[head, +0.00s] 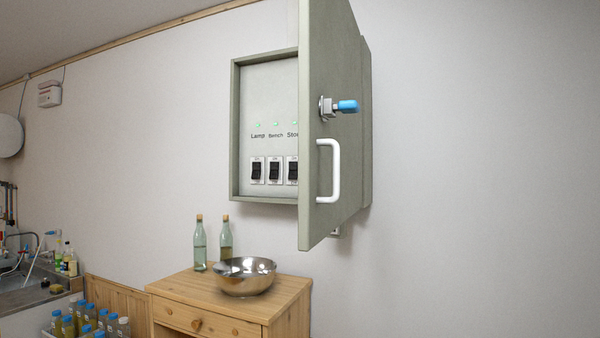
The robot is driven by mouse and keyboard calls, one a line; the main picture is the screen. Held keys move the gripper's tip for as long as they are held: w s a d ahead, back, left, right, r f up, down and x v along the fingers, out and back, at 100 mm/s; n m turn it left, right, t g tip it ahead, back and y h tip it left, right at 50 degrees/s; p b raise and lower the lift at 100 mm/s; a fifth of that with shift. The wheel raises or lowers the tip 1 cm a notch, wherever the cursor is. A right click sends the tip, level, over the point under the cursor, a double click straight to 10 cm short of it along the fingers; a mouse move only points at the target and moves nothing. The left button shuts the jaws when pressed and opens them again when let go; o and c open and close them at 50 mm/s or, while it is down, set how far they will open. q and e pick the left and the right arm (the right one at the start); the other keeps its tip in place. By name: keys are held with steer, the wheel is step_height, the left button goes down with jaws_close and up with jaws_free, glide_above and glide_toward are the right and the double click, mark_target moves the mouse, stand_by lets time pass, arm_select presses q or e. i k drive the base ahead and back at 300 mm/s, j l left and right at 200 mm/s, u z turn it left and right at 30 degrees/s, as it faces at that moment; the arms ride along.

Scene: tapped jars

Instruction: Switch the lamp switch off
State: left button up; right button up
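A grey-green wall cabinet (235,130) hangs on the wall with its door (335,60) swung part way open towards me. Inside is a pale panel with a row of black rocker switches. The lamp switch (257,171) is the leftmost, under the label "Lamp" and a lit green light (258,125). The bench switch (274,171) is beside it, also under a lit green light. A third switch (292,171), label starting "Sto", is partly hidden by the door, which hides the panel's right part. Neither of my grippers is in view.
The door carries a white handle (334,170) and a blue-handled latch (345,106). Below stands a wooden cabinet (290,290) with a metal bowl (244,277) and two bottles (200,245). A sink and capped bottles are at the left.

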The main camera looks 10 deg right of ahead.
mark_target(256, 165)
steer(key=j+z, duration=0.2)
steer(key=i+j, duration=0.25)
steer(key=i+j+z, duration=0.15)
steer(key=j, duration=0.3)
steer(key=i+j, duration=0.25)
steer(key=i+j+z, duration=0.1)
steer(key=j, duration=0.4)
steer(key=i+j+z, duration=0.1)
steer(key=i+j, duration=0.4)
steer(key=j, duration=0.3)
